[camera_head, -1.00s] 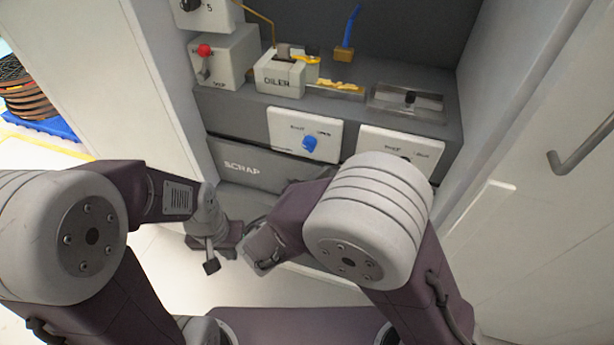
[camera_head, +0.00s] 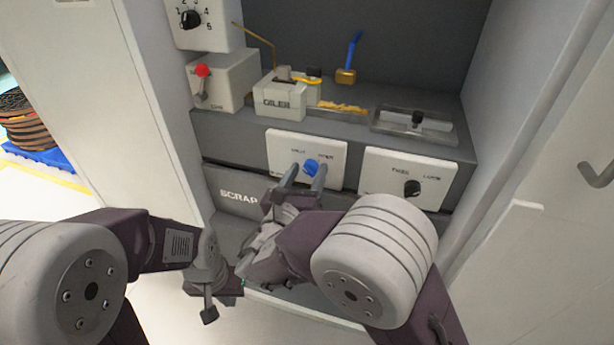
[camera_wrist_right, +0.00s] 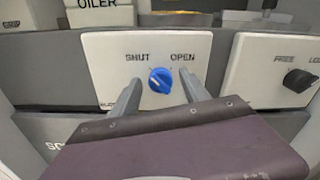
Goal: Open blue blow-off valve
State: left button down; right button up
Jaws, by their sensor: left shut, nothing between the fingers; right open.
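The blue valve knob (camera_head: 311,167) sits on a white panel (camera_head: 337,150) marked SHUT and OPEN, under the shelf. In the right wrist view the blue knob (camera_wrist_right: 160,81) has a pale mark that seems to lean up and left, towards SHUT. My right gripper (camera_head: 308,174) is open, with one finger on each side of the knob. In the right wrist view its fingers (camera_wrist_right: 160,84) stand apart, and I cannot tell whether they touch the knob. My left gripper (camera_head: 209,312) is shut and empty, low and left of the right one.
A second panel with a black knob (camera_head: 412,188) is to the right. Above are the oiler box (camera_head: 280,100), a red-tipped lever box (camera_head: 222,80), a metal tray (camera_head: 390,122) and a blue-handled tool (camera_head: 347,74). The SCRAP front (camera_head: 238,198) lies below.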

grip_shut()
